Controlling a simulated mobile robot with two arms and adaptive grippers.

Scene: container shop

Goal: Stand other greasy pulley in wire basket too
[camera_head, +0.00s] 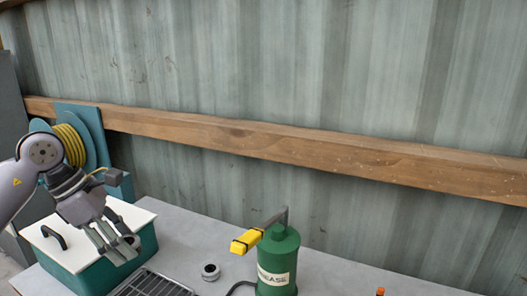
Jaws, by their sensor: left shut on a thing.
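My left gripper (122,252) comes in from the left and hangs above the white-lidded green box. It is shut on a small grey round thing (131,241), which looks like a pulley; the fingers hide much of it. Another small round piece (210,271), pale with a dark centre, sits on the grey bench, apart from the gripper; I cannot tell if it is a pulley. A dark slatted metal rack or tray (152,285) is cut off by the bottom edge; I cannot tell if it is the wire basket. My right gripper is not in view.
A green grease pump (278,262) with a yellow-gripped handle stands on the bench (340,276). The green box (135,252) with a white lid stands at left. A hose reel (93,140) is behind it. A wooden rail (270,142) crosses the corrugated wall. An orange-tipped thing (380,292) shows below.

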